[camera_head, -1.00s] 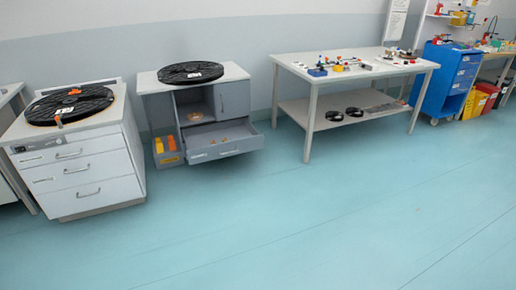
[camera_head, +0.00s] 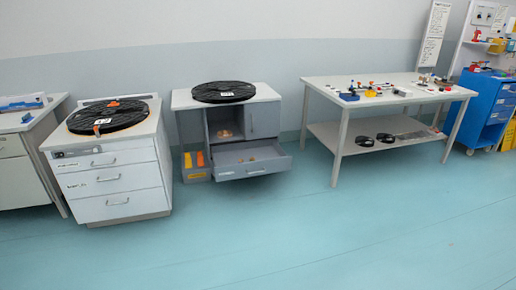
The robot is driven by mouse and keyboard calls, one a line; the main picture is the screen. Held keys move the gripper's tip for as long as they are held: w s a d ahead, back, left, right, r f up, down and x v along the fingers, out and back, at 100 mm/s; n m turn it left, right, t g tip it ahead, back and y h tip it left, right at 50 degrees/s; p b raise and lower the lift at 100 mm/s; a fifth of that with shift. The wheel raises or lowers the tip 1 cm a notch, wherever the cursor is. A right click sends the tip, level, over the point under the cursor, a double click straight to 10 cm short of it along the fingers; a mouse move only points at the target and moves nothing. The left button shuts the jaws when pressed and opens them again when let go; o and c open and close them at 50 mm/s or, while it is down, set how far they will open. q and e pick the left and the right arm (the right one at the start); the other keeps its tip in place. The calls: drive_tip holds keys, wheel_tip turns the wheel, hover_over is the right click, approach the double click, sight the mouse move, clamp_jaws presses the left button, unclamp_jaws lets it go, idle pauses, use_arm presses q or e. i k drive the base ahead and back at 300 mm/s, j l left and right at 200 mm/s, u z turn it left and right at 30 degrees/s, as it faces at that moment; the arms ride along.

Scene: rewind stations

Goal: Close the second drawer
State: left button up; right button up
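A grey cabinet (camera_head: 187,124) stands left of the middle, with a black reel (camera_head: 223,92) on its top. Its low drawer (camera_head: 253,171) is pulled out, and small orange-brown items lie inside. To its left a white cabinet (camera_head: 139,207) has a stack of three drawers, all shut; its middle drawer (camera_head: 112,180) is flush with the front. A black reel (camera_head: 107,117) with orange parts lies on that cabinet. Neither of my grippers shows in the head view.
A long table (camera_head: 330,90) with small parts on top and black rolls on its lower shelf stands at the right. A blue cart (camera_head: 487,108) is at the far right. The blue-green floor (camera_head: 300,240) in front is clear.

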sight(270, 157)
drive_tip(key=i+l+z, duration=0.15)
drive_tip(key=i+z, duration=0.3)
drive_tip(key=i, duration=0.4)
drive_tip(key=i+j+z, duration=0.2)
drive_tip(key=i+z, duration=0.25)
drive_tip(key=i, duration=0.4)
